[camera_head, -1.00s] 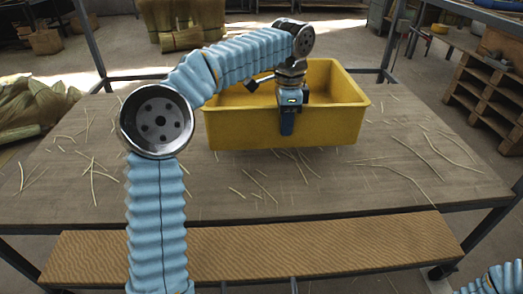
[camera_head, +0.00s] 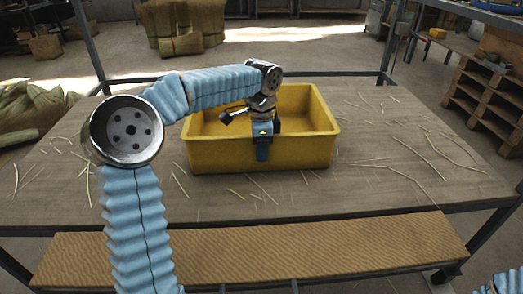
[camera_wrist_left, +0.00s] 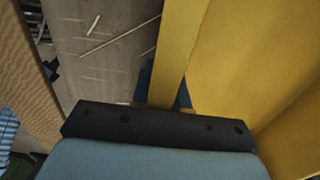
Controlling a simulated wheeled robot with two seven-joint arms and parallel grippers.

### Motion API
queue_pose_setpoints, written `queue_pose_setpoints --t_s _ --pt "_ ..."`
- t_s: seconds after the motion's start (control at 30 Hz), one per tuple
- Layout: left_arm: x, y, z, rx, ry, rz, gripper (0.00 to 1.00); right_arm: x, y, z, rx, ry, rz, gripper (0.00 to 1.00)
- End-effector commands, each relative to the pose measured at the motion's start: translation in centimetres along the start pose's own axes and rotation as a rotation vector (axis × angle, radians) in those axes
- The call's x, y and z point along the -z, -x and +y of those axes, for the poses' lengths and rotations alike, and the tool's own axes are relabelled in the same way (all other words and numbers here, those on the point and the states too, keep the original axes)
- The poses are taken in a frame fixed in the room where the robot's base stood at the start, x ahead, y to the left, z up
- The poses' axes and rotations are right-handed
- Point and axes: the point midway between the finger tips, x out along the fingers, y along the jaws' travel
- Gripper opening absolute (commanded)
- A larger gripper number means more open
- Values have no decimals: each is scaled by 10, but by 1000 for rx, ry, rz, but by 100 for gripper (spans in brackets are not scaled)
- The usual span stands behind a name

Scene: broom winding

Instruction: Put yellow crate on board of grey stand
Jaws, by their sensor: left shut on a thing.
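The yellow crate (camera_head: 225,156) is empty and upright over the wide wooden top (camera_head: 120,190) of a grey-framed stand (camera_head: 88,45). I cannot tell whether its base touches the top. The left wrist view shows the yellow wall (camera_wrist_left: 181,45) running between the fingers, which are mostly hidden. A lower, narrow brown board (camera_head: 250,243) runs along the front of the stand. Of my right arm only a blue piece shows at the bottom right; its gripper is out of frame.
Loose straw stalks (camera_head: 435,150) lie across the top, which is otherwise clear on the right. Grey posts rise at the back corners. Straw bundles (camera_head: 172,25) stand behind, sacks (camera_head: 45,110) lie to the left, and wooden pallets (camera_head: 485,95) stand to the right.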

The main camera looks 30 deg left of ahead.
Motion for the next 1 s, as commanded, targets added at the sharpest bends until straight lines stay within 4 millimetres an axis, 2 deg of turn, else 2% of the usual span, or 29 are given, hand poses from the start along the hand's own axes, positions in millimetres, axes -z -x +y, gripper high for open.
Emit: queue_pose_setpoints --t_s 0.17,0.2,0.37,0.6,0.73,0.87,1.0 --pt "0 0 0 5 0 2 0 0 -1 0 0 0 0 0" --pt "0 -2 0 -1 1 -1 16 0 -1 0 0 0 0 0" --pt "0 -2 0 -1 1 0 39 0 0 0 0 0 0 0" --pt "0 -1 0 0 1 0 39 0 0 0 0 0 0 0" --pt "0 8 0 2 1 1 39 0 2 -1 1 1 -1 0" --pt "1 32 0 3 1 1 39 -1 6 -4 3 2 -3 0" --pt "1 67 0 4 0 2 39 -2 12 -9 6 6 -7 0"
